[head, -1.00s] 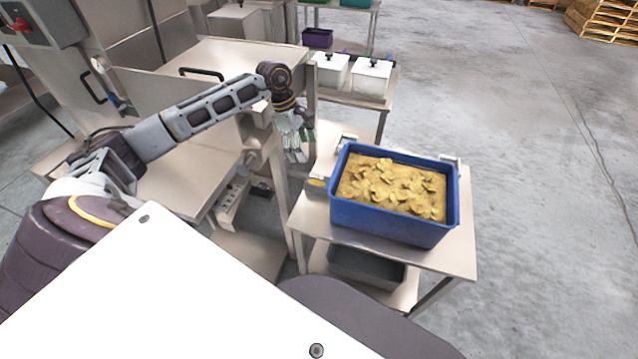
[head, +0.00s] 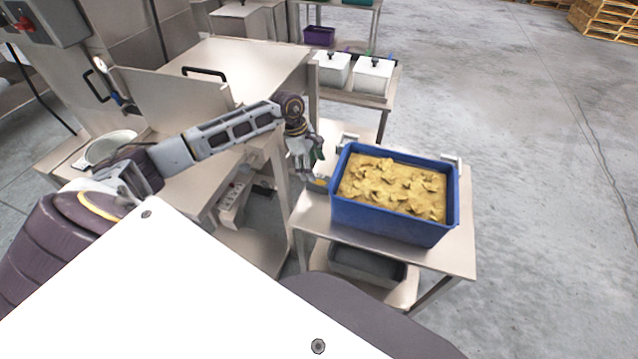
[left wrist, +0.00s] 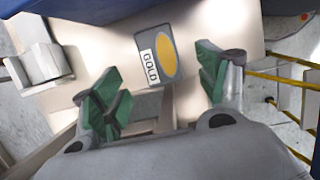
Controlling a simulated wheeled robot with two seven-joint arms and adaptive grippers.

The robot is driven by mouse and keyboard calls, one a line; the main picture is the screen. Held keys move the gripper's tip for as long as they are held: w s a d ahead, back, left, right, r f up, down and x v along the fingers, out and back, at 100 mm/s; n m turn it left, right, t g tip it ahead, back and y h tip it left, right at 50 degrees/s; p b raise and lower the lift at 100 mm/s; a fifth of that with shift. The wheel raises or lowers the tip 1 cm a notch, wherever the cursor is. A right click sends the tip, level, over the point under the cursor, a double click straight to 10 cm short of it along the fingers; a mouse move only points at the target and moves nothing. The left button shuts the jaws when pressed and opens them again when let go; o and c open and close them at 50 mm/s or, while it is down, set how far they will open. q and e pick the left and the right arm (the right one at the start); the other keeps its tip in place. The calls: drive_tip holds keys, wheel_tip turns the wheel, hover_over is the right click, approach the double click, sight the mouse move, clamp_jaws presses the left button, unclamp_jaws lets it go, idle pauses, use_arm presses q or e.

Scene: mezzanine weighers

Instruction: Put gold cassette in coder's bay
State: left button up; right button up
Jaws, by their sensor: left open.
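The gold cassette (left wrist: 157,56) lies on the metal table and shows in the left wrist view as a dark grey block with a yellow oval and a "GOLD" label. My left gripper (left wrist: 160,92) is open, its green-padded fingers to either side of the cassette's near end in that view; I cannot tell how far above it they are. In the head view the left gripper (head: 306,166) hangs at the left edge of the table, beside the blue crate. My right gripper is not in view. I cannot make out the coder's bay for certain.
The blue crate (head: 390,228) full of yellow chips stands on the small metal table (head: 455,250), close to the left gripper. A grey bin (head: 366,268) sits on the shelf below. White lidded boxes (head: 371,76) stand behind.

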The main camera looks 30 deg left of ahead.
sight(318, 179)
use_arm(q)
drive_tip(key=shift+f, duration=0.2)
drive_tip(key=shift+d+p+x, duration=0.2)
drive_tip(key=shift+p+x, duration=0.25)
drive_tip(key=shift+x, duration=2.1)
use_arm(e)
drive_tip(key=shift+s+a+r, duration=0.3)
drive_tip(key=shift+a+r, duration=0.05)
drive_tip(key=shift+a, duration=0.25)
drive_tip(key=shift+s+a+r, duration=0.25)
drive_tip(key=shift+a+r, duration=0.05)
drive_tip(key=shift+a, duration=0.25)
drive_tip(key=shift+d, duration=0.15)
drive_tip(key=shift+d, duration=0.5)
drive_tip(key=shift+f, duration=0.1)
use_arm(q)
drive_tip(key=shift+f, duration=0.1)
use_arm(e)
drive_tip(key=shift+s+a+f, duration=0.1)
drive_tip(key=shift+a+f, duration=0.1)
use_arm(q)
drive_tip(key=shift+f, duration=0.1)
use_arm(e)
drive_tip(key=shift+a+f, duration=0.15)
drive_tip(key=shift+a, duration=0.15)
